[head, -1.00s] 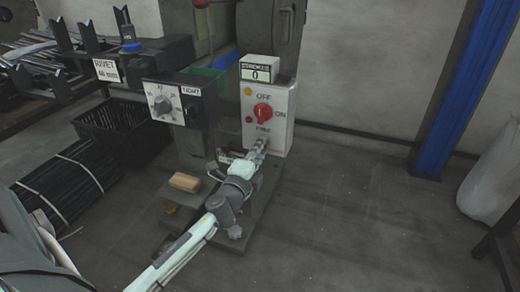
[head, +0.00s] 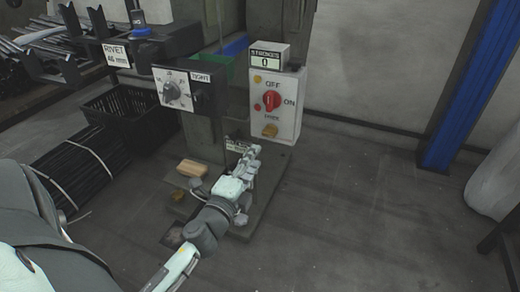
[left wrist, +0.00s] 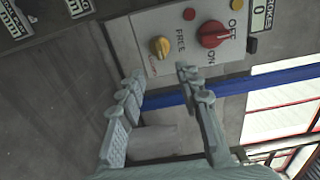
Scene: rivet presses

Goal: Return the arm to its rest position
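My left arm (head: 205,225) reaches in from the bottom of the head view. My left gripper (head: 252,153) is below and left of the control box (head: 290,118), apart from it. In the left wrist view the gripper (left wrist: 160,76) has its two fingers spread, with nothing between them. The box face lies beyond the fingertips, with a red switch (left wrist: 212,34) beside OFF and ON and a yellow knob (left wrist: 160,47) near the word FREE. The red switch (head: 271,101) and yellow knob (head: 270,130) also show in the head view. My right gripper is out of view.
A counter (head: 267,60) reading 0 sits on the box. A dial panel (head: 176,91) stands to its left. A wooden block (head: 192,168) lies on the press base (head: 268,190). A blue post (head: 470,90) stands at right. The floor between is clear.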

